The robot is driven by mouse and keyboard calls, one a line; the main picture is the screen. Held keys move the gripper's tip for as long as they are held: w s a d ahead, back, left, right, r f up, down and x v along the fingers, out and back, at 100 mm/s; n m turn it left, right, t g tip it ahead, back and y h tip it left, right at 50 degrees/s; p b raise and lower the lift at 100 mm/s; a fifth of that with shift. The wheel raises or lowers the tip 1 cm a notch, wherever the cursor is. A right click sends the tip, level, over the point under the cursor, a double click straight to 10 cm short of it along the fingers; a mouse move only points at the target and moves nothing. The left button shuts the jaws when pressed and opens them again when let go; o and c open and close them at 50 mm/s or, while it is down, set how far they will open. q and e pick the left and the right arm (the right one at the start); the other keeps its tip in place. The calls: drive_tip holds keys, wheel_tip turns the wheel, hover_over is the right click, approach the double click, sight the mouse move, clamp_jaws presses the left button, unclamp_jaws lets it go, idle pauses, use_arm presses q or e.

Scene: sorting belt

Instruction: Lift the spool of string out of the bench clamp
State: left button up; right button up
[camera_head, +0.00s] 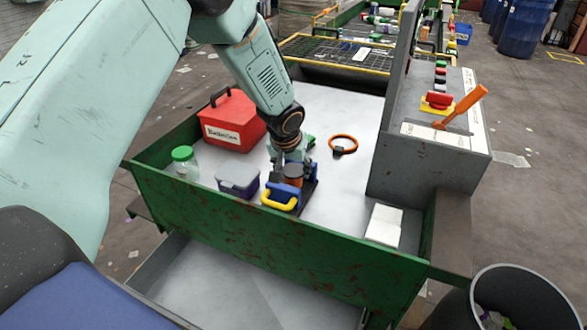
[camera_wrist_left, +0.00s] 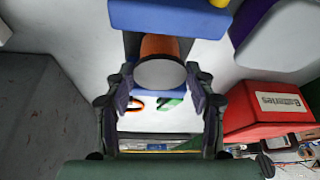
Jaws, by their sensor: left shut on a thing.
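The spool of string (camera_head: 293,171) is a small orange-brown cylinder, seated between the blue jaws of the bench clamp (camera_head: 282,193). The clamp has a yellow handle and stands on the pale bench near its front green wall. In the left wrist view the spool (camera_wrist_left: 160,73) shows its round grey end, with a blue clamp jaw (camera_wrist_left: 170,17) at the top. My left gripper (camera_head: 294,165) reaches down from above and is shut on the spool, one finger on each side in the wrist view (camera_wrist_left: 160,84). Part of the spool is hidden by the fingers and clamp. My right gripper is out of view.
A grey and purple box (camera_head: 238,181) stands just left of the clamp, with a green-lidded jar (camera_head: 185,162) beyond it. A red battery case (camera_head: 233,121) is behind. An orange ring (camera_head: 343,137) lies to the right. The bench right of the clamp is mostly clear.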

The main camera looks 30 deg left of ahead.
sight(292, 172)
use_arm(q)
drive_tip(key=shift+s+r, duration=0.15)
drive_tip(key=shift+r, duration=0.1)
drive_tip(key=shift+r+p, duration=0.55)
drive_tip(key=shift+r, duration=0.05)
drive_tip(key=shift+r+p, duration=0.65)
drive_tip(key=shift+r, duration=0.25)
drive_tip(key=shift+r+p, duration=0.6)
drive_tip(key=shift+r, duration=0.2)
drive_tip(key=shift+r+p, duration=1.4)
drive_tip(key=shift+r, duration=0.45)
